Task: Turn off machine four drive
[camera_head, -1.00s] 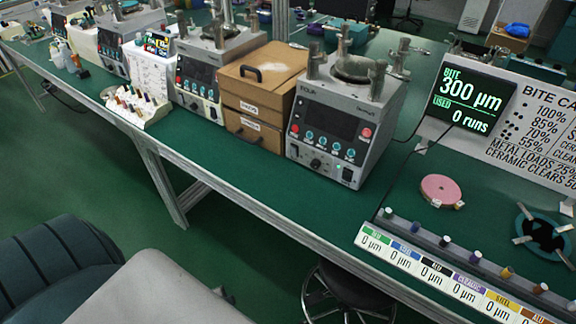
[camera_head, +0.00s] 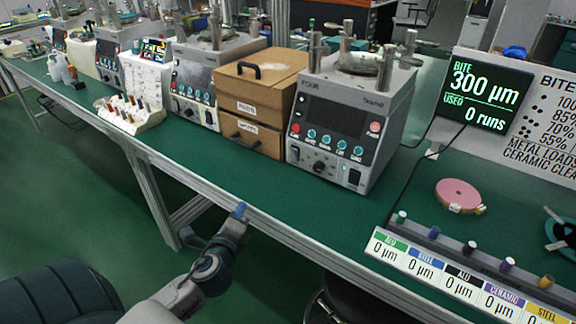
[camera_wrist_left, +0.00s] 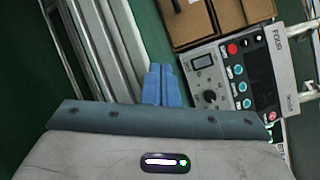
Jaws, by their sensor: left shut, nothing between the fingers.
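Machine four (camera_head: 345,112) is a grey unit marked FOUR, standing on the green bench right of the wooden boxes. Its front has a dark screen, a red button at each side, a row of teal buttons, a black knob (camera_head: 319,167) and a dark rocker switch (camera_head: 354,177). In the left wrist view its panel (camera_wrist_left: 240,75) shows sideways at the right, with the knob and switch in sight. My left gripper (camera_head: 241,209), with blue fingertips, is at the bench's front edge, left of and apart from the machine. The fingers (camera_wrist_left: 161,84) are shut and empty. My right gripper is not seen.
Wooden drawer boxes (camera_head: 248,105) stand directly left of machine four. A labelled sample rack (camera_head: 440,262), a pink disc (camera_head: 458,194) and a display reading 300 µm (camera_head: 484,95) are to the right. The green bench top (camera_head: 270,188) before the boxes is clear.

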